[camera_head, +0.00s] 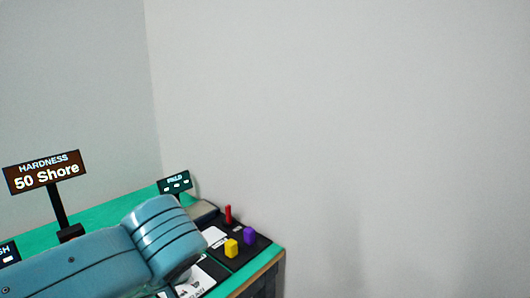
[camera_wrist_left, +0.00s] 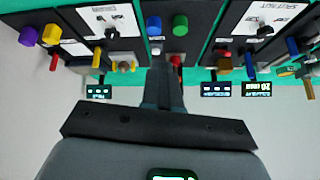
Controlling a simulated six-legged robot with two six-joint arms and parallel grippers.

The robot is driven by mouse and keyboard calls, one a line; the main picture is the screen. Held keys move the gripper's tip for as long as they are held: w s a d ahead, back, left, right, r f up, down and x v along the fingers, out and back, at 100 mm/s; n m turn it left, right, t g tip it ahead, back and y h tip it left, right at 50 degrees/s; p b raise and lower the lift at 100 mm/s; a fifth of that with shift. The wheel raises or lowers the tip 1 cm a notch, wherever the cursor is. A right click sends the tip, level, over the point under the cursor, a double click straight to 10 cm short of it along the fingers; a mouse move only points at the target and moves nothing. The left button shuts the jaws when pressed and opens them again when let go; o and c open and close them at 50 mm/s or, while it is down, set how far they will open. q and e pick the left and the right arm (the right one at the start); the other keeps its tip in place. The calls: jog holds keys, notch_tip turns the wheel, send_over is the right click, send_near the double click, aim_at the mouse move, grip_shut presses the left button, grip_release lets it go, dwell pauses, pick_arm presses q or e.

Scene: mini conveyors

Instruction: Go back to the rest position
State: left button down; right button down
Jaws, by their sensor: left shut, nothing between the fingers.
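My left arm (camera_head: 90,262) reaches in from the lower left of the head view and covers part of the green table. Its gripper cannot be made out in that view. In the left wrist view my left gripper (camera_wrist_left: 163,68) is shut and empty, and points toward the table's black panels. My right gripper is in neither view.
The green table (camera_head: 103,211) carries a "HARDNESS 50 Shore" sign (camera_head: 46,172) and a small sign (camera_head: 174,183). A red peg (camera_head: 228,213), a purple block (camera_head: 249,235) and a yellow block (camera_head: 231,248) stand at its right end. The wrist view also shows a blue cylinder (camera_wrist_left: 153,25) and a green cylinder (camera_wrist_left: 180,25).

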pick_arm(q)
jog(key=s+d+f+m+g+h+p, duration=0.1)
jog(key=d+f+m+g+h+p, duration=0.2)
jog(key=f, duration=1)
jog(key=s+d+f+m+g+h+p, duration=0.1)
jog(key=d+f+m+h+p, duration=0.2)
jog(key=f, duration=0.9)
jog(key=s+f+h+p, duration=0.3)
jog(key=s+f, duration=1)
jog(key=shift+s+d+n+p, duration=0.2)
jog(key=shift+d+n+p, duration=0.1)
jog(key=shift+n, duration=0.1)
jog(key=shift+w, duration=0.1)
